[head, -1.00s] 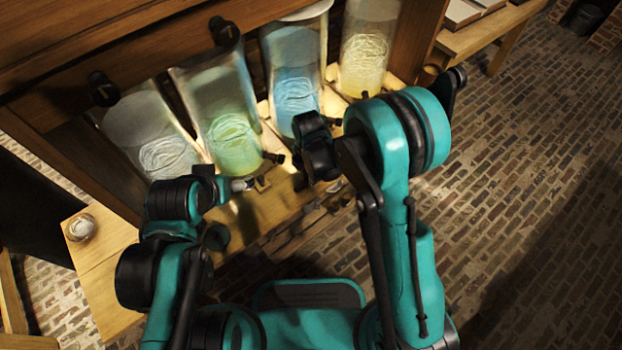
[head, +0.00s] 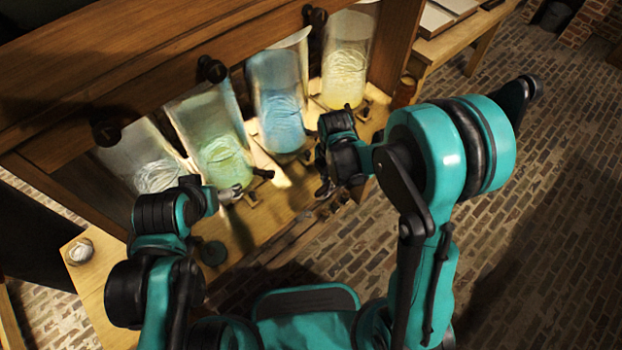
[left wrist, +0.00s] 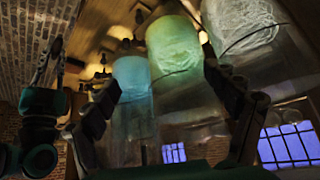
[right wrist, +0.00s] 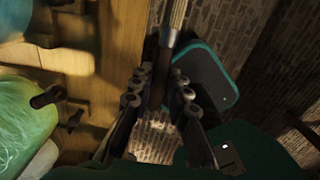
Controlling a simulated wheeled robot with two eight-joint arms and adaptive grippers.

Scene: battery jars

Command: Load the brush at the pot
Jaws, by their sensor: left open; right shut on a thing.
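My right gripper (right wrist: 160,100) is shut on a slim rod, probably the brush (right wrist: 177,22), with a pale ribbed part at the top of the right wrist view. The brush's bristles cannot be made out. In the head view the right gripper (head: 323,185) is partly hidden by its wrist, in front of the blue and yellow jars. My left gripper (left wrist: 165,115) is open and empty; in the head view it (head: 230,193) is by the green jar's front. A small brown pot (head: 405,90) stands right of the jars. Whether it is the task's pot is unclear.
Tall glass jars, clear (head: 150,160), green (head: 222,160), blue (head: 282,120) and yellow (head: 345,75), stand in a wooden frame (head: 215,40). The brick floor (head: 540,220) at right is open.

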